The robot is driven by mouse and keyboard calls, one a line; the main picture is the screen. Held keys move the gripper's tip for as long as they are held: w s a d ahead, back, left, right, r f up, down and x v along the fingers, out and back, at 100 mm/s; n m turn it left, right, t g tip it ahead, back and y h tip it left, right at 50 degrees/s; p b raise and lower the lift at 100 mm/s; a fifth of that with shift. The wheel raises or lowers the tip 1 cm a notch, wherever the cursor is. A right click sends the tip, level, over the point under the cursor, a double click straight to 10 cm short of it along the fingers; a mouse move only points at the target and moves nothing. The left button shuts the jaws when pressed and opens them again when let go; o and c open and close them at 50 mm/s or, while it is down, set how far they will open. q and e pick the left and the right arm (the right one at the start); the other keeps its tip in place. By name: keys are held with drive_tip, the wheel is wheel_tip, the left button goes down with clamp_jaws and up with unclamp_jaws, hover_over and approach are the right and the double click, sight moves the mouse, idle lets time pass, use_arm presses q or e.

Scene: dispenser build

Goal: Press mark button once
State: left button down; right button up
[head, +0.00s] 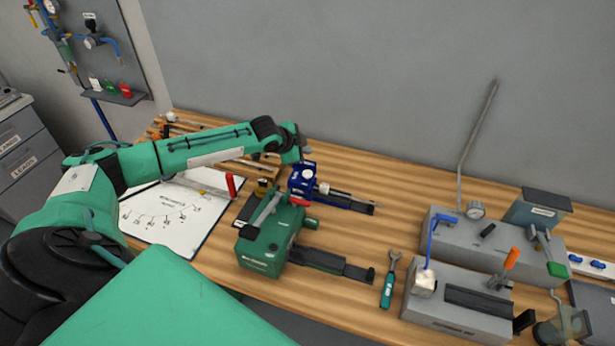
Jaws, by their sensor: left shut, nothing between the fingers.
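My left gripper (302,154) is at the end of the green arm that reaches in from the left. It is shut and empty, pointing down just behind and above a small blue device (303,180). The blue device has a white round face on its side and a dark rail running right. I cannot tell whether the gripper touches it. A larger green device (268,252) with a lever and a red-tipped part stands in front of it. No button marked "mark" can be read at this size. My right gripper is not in view.
A white sheet with a dial drawing (165,215) lies at left under my arm. A teal-handled wrench (389,285) lies right of the green device. Grey fixtures (470,300) with a blue lever and an orange handle fill the right side. Wood between the blue device and the fixtures is clear.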

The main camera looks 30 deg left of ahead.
use_arm(q)
drive_tip(key=b, duration=0.4)
hover_over(309, 171)
drive_tip(key=s, duration=0.2)
wheel_tip(309, 171, down, 5)
drive_tip(key=shift+a+r, duration=0.15)
drive_tip(key=shift+f, duration=0.9)
drive_tip(key=shift+f, duration=0.15)
idle(0.5)
drive_tip(key=shift+f, duration=0.25)
drive_tip(key=shift+s+f+b, duration=0.1)
drive_tip(key=shift+f+b, duration=0.2)
drive_tip(key=shift+f, duration=0.45)
idle(0.7)
drive_tip(key=shift+r, duration=0.1)
drive_tip(key=shift+r+p, duration=1.05)
drive_tip(key=shift+p, duration=0.05)
